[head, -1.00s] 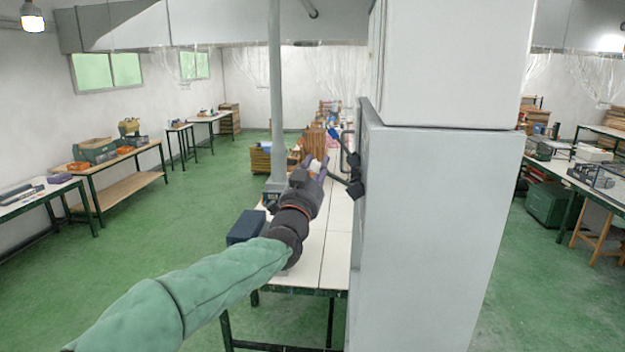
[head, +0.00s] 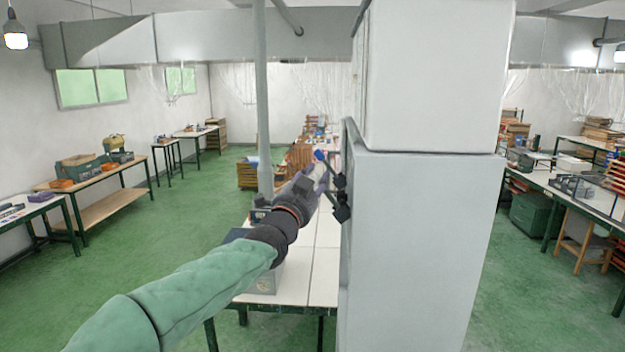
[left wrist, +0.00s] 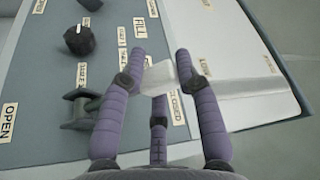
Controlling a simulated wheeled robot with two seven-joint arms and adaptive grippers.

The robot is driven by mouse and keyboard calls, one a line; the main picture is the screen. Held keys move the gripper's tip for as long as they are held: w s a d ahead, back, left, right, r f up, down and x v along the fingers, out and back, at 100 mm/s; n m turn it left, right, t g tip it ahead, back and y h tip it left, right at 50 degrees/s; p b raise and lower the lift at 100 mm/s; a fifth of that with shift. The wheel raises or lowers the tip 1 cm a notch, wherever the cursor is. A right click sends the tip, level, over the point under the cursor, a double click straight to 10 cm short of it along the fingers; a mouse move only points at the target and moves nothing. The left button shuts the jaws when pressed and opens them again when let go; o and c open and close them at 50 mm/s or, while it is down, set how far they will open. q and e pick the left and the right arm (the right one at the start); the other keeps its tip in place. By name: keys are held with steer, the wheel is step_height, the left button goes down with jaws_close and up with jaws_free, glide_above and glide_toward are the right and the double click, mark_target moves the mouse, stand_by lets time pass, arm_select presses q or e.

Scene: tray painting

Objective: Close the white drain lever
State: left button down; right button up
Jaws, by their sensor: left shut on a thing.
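The white drain lever (left wrist: 160,78) shows in the left wrist view between the purple fingers of my left gripper (left wrist: 160,70). The gripper is shut on it. A CLOSED label (left wrist: 173,106) lies just below the lever, partly hidden by the fingers. An OPEN label (left wrist: 8,122) is at the far left of the same grey panel (left wrist: 40,65). In the head view my left gripper (head: 318,174) is at the left side of the tall grey cabinet, where the lever itself cannot be made out. My right gripper is not in view.
A black knob (left wrist: 80,40) and a dark grey fitting (left wrist: 78,110) stick out of the panel left of the fingers. The tall cabinet (head: 420,240) blocks the view at right of centre. A white-topped table (head: 318,270) stands under my left arm.

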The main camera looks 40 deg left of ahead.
arm_select(q)
steer(key=shift+r, duration=0.1)
steer(key=c, duration=1.2)
jaws_free()
steer(key=o, duration=0.3)
steer(key=shift+w, duration=0.1)
steer(key=shift+w+d, duration=0.1)
steer(key=v, duration=1.2)
steer(key=shift+f, duration=0.25)
